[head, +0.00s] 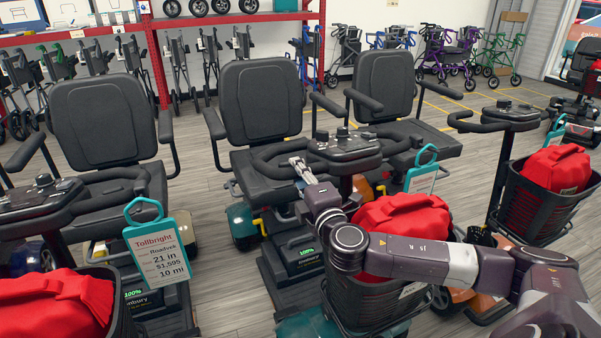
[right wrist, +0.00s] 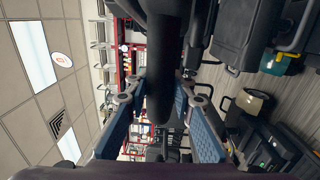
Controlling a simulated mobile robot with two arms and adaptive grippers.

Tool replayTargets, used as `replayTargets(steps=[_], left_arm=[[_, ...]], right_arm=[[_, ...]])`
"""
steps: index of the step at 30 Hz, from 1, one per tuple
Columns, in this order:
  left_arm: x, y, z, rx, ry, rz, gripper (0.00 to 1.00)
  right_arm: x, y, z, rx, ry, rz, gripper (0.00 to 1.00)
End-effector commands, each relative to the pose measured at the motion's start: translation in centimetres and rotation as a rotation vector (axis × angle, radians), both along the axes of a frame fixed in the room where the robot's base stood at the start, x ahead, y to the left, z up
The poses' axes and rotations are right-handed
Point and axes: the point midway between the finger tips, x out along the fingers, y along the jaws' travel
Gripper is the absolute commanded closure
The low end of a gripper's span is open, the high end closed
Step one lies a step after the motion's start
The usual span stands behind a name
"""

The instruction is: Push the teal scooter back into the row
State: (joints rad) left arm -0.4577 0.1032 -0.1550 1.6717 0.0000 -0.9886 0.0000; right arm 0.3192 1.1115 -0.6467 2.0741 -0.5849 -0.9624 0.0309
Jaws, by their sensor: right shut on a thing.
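The teal scooter (head: 242,221) stands in the middle of the head view, with a black seat (head: 260,100), teal body panels and a front basket (head: 375,302) holding a red bag (head: 403,218). My right arm crosses in front of the basket and hides part of the front end. My right gripper (head: 299,166) is shut on the left part of the scooter's black handlebar (head: 270,152). In the right wrist view, the dark bar (right wrist: 163,60) passes between the blue-padded fingers (right wrist: 160,97). My left gripper is not in view.
A scooter with a price tag (head: 160,248) stands close on the left. Another seat (head: 383,88) is just right of the teal scooter, with a red-bag scooter (head: 541,190) farther right. Walkers and a red shelf (head: 154,52) line the back. Grey floor (head: 205,180) shows between scooters.

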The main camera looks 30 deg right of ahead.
Motion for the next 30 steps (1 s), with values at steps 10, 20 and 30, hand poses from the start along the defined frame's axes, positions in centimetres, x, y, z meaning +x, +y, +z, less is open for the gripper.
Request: replayTargets(steps=[10,20,30], left_arm=[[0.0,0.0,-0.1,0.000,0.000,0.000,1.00],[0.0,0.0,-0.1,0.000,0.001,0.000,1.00],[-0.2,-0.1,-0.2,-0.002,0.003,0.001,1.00]], right_arm=[[1.5,-0.5,0.4,-0.002,-0.008,-0.006,1.00],[1.4,-0.5,0.4,0.000,-0.007,-0.004,0.61],[-0.1,-0.1,0.2,-0.001,-0.005,-0.004,0.61]])
